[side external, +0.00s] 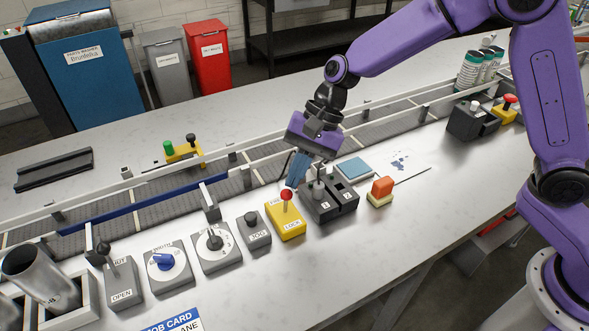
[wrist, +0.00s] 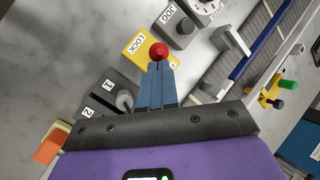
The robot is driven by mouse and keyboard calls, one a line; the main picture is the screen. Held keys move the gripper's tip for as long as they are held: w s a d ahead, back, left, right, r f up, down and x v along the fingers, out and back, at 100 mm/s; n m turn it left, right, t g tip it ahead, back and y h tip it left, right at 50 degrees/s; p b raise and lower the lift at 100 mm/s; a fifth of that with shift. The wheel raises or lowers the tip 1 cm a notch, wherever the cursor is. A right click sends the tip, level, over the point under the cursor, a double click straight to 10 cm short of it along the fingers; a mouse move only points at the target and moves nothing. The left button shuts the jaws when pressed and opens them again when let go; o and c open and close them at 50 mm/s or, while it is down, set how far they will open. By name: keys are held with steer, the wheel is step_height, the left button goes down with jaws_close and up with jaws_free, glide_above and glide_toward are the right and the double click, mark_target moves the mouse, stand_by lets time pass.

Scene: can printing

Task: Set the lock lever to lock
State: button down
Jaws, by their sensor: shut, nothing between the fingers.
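The lock lever is a red ball knob (side external: 286,195) on a thin stem, standing on a yellow box (side external: 290,232). The box's near end is labelled LOCK; a second label at the far end is partly hidden. I cannot tell clearly which way the stem leans. My gripper (side external: 292,186) is shut and empty, its blue fingers pointing down just beside the knob on the far right side. In the wrist view the fingertips (wrist: 158,66) lie right at the red knob (wrist: 159,51) and cover part of the yellow box (wrist: 132,47). Whether they touch the knob is unclear.
A dark two-switch box (side external: 335,210) numbered 1 and 2 stands close on the right. A grey JOG button box (side external: 254,234) is on the left, then a dial (side external: 216,247). The conveyor (side external: 225,180) runs behind. The table front is clear.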

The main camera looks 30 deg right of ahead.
steer(key=shift+s+f, duration=0.1)
steer(key=shift+s, duration=1.15)
steer(key=shift+w, duration=0.1)
steer(key=w+d+f+v, duration=0.1)
steer(key=v, duration=1.2)
steer(key=s+d+f+n+h, duration=0.2)
steer(key=s+d+n, duration=0.6)
steer(key=s+n, duration=0.2)
steer(key=s+d+f+n+t+h, duration=0.1)
steer(key=s+d+f+n+h, duration=0.2)
steer(key=s+d+n, duration=0.6)
steer(key=s, duration=0.6)
steer(key=shift+s+d+f+n, duration=0.25)
steer(key=shift+d+n, duration=0.05)
steer(key=shift+n, duration=0.1)
